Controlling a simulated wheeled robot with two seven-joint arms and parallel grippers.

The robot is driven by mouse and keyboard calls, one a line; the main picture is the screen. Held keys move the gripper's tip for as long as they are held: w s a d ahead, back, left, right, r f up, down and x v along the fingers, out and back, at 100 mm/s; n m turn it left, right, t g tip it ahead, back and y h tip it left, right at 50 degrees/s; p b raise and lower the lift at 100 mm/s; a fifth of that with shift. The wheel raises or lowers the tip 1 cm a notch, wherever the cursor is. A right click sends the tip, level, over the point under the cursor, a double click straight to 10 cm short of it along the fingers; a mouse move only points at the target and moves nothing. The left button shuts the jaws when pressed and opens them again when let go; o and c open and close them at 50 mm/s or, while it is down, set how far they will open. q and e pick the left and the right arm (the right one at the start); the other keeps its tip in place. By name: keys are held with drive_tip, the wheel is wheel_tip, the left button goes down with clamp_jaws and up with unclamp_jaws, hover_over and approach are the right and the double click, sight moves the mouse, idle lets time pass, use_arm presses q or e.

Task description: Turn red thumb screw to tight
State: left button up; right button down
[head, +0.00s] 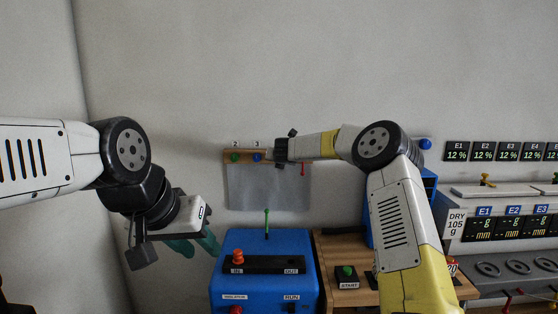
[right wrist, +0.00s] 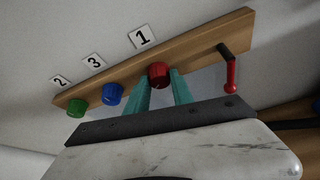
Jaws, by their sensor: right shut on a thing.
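The red thumb screw (right wrist: 158,75) sits on a wooden bar (right wrist: 205,50) under the label 1 (right wrist: 142,37) in the right wrist view. My right gripper (right wrist: 160,82) has its teal fingers on either side of this screw and is shut on it. In the head view my right gripper (head: 284,148) is at the wall bar, and the red screw is hidden behind it. My left gripper (head: 200,244) hangs left of the blue machine, its teal fingers apart and empty.
A blue screw (right wrist: 112,94) and a green screw (right wrist: 77,107) sit beside the red one. A red-handled crank (right wrist: 231,75) is at the bar's other end. Below stand a blue machine (head: 262,243) with a green lever (head: 267,222) and a START button box (head: 346,275).

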drive_tip(key=shift+d+f+m+t+y, duration=0.15)
drive_tip(key=shift+m+y, duration=0.55)
drive_tip(key=shift+m, duration=0.4)
drive_tip(key=shift+f+m+t+y, duration=0.15)
drive_tip(key=shift+m+y, duration=0.55)
drive_tip(key=shift+m, duration=0.4)
drive_tip(key=shift+r, duration=0.1)
drive_tip(key=c, duration=1.1)
unclamp_jaws()
drive_tip(key=shift+r, duration=0.1)
